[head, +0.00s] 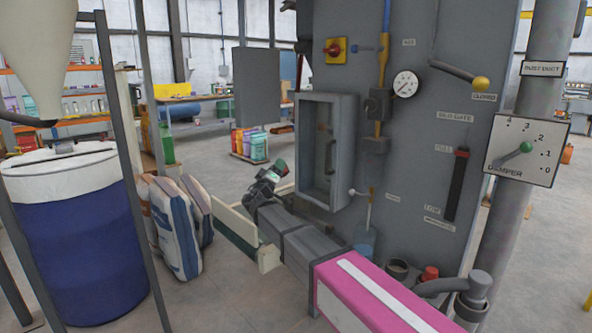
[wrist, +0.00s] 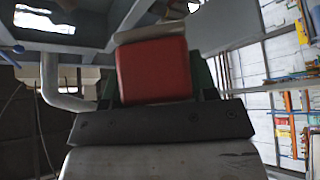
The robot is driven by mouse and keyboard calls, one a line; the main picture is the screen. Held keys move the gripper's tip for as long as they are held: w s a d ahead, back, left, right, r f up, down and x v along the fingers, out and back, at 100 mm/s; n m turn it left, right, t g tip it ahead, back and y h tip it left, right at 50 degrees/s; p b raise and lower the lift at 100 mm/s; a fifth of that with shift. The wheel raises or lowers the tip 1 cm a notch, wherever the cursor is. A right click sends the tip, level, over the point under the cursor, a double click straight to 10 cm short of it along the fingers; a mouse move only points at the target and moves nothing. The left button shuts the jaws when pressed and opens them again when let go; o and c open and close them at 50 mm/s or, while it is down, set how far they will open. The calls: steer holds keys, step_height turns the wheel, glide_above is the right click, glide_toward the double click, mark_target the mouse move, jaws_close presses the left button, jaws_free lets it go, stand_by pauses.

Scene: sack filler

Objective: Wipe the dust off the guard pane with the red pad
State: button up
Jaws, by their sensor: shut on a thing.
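My gripper (head: 275,173) is at the end of my arm, left of the grey cabinet and just left of the guard pane's frame. In the wrist view it is shut on the red pad (wrist: 153,70), a red block with a beige layer at its far end. In the head view the pad is too small to make out clearly. The guard pane (head: 313,160) sits in a grey frame on the cabinet front, with a dark upright handle. The pad appears apart from the pane. I cannot make out the dust on it.
A yellow-knobbed lever (head: 480,83), a gauge (head: 405,84), a slide gate (head: 456,185) and a damper dial (head: 525,150) stand right of the pane. A blue drum (head: 80,240) and filled sacks (head: 175,225) stand left. A cream-edged board (head: 235,225) lies behind my arm.

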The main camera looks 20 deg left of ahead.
steer(key=w+d+r+n+y, duration=0.1)
steer(key=w+d, duration=0.2)
steer(key=w, duration=0.3)
steer(key=shift+w+r+t+y, duration=0.25)
steer(key=shift+t+y, duration=0.05)
steer(key=shift+w+d, duration=0.3)
steer(key=shift+w, duration=0.4)
stand_by(1.0)
steer(key=shift+d, duration=0.1)
steer(key=shift+s+d, duration=0.55)
steer(key=shift+d, duration=0.3)
steer(key=shift+s+d, duration=0.5)
steer(key=shift+d, duration=0.3)
steer(key=shift+w, duration=0.2)
steer(key=shift+a, duration=0.1)
